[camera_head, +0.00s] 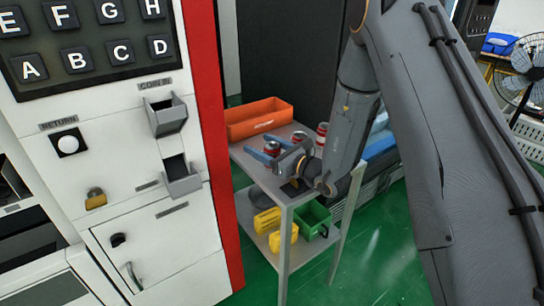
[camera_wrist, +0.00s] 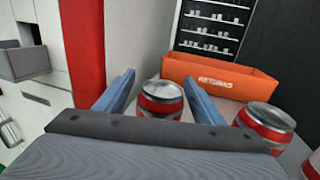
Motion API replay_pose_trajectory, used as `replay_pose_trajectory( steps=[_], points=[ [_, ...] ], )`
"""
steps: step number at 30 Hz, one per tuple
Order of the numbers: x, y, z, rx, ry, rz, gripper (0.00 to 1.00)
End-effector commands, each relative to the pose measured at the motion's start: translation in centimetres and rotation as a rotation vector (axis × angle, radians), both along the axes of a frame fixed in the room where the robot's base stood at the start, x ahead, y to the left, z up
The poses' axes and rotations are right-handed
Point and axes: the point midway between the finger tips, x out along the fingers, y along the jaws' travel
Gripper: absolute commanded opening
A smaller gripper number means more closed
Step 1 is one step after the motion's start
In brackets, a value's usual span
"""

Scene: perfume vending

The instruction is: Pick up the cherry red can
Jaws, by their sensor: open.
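My gripper (camera_head: 269,152) is open over the grey table, with its blue fingers level with the cans. In the wrist view my gripper (camera_wrist: 159,84) has its fingers on either side of a red can (camera_wrist: 160,100) with a silver top. This can stands upright between the fingers, and its lower part is hidden by my gripper. In the head view a red can (camera_head: 272,147) shows at the fingers. A second red can (camera_wrist: 265,123) stands to the right, outside the fingers. A third can (camera_wrist: 314,165) is cut off at the right edge. I cannot tell the shades of red apart surely.
An orange bin (camera_head: 259,119) stands at the back of the table (camera_head: 246,160). The white vending machine (camera_head: 145,215) with a red side is close on the left.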

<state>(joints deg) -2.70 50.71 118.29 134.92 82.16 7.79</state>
Motion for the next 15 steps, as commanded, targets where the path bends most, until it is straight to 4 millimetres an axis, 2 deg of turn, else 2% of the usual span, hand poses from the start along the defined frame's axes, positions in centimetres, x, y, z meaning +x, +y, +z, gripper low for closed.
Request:
replay_pose_trajectory(
  steps=[3, 11, 12, 15],
  points=[
    [-0.01, -0.04, -0.01, 0.0, 0.0, 0.0, 0.61],
    [-0.01, -0.04, 0.0, 0.0, 0.0, 0.0, 0.17],
    [-0.01, -0.05, 0.03, 0.0, -0.001, 0.0, 0.14],
    [-0.01, -0.05, 0.03, 0.0, -0.001, 0.0, 0.14]
  ],
)
